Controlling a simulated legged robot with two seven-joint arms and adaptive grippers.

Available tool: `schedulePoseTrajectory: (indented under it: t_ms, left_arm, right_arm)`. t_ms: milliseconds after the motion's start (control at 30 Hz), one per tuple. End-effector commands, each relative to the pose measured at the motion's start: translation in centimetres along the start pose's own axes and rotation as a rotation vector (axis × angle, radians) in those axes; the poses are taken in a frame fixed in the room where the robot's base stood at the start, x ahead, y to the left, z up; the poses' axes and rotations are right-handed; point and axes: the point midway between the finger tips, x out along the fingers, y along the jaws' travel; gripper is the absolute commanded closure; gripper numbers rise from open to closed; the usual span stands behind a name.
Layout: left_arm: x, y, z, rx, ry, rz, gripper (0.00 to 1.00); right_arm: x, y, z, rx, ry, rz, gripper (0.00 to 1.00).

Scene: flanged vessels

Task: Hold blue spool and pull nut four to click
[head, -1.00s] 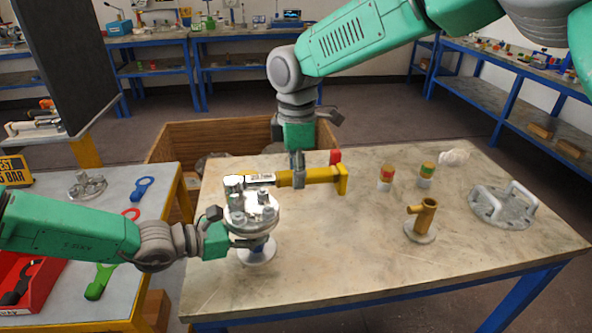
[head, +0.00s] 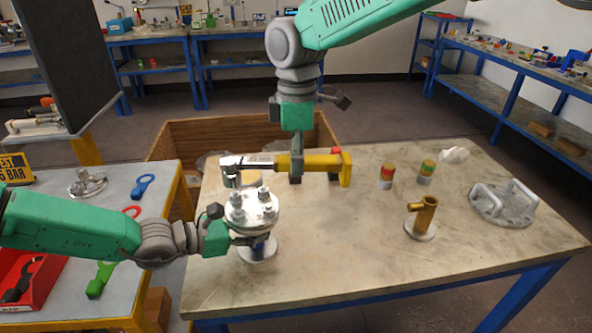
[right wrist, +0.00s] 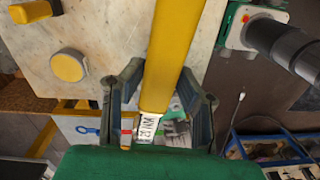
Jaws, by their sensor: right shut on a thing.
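The blue spool (head: 262,243) stands upright on the table with a round metal flange (head: 250,211) on top. Several nuts and studs stand on the flange; I cannot tell which is nut four. My left gripper (head: 247,240) is at the spool's neck under the flange and appears shut on it, its fingertips partly hidden. My right gripper (head: 296,172) is shut on the yellow handle of the torque wrench (head: 318,165). The wrench lies level, its metal head above the flange's back left edge, apart from the nuts. The right wrist view shows the yellow handle (right wrist: 168,60) between both fingers.
A wooden crate (head: 190,140) is behind. The table's front middle is clear.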

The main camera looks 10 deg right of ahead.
Motion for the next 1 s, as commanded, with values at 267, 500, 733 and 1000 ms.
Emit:
schedulePoseTrajectory:
  t_ms: [267, 500, 733, 1000]
  left_arm:
    - [0.0, 0.1, 0.3, 0.002, -0.005, 0.001, 0.99]
    - [0.0, 0.1, 0.2, 0.001, -0.003, 0.001, 0.52]
    - [-0.1, 0.1, 0.1, 0.000, -0.002, 0.001, 0.52]
    - [-3.7, 0.3, 0.1, -0.001, -0.003, 0.004, 0.52]
  right_arm:
    - [-1.1, 0.0, 0.0, 0.000, 0.001, 0.000, 1.00]
    - [-1.0, 0.0, 0.0, 0.000, 0.001, 0.000, 1.00]
    - [-1.0, 0.0, 0.0, 0.000, 0.000, 0.000, 1.00]
    - [-1.0, 0.0, -0.1, 0.000, 0.000, 0.000, 1.00]
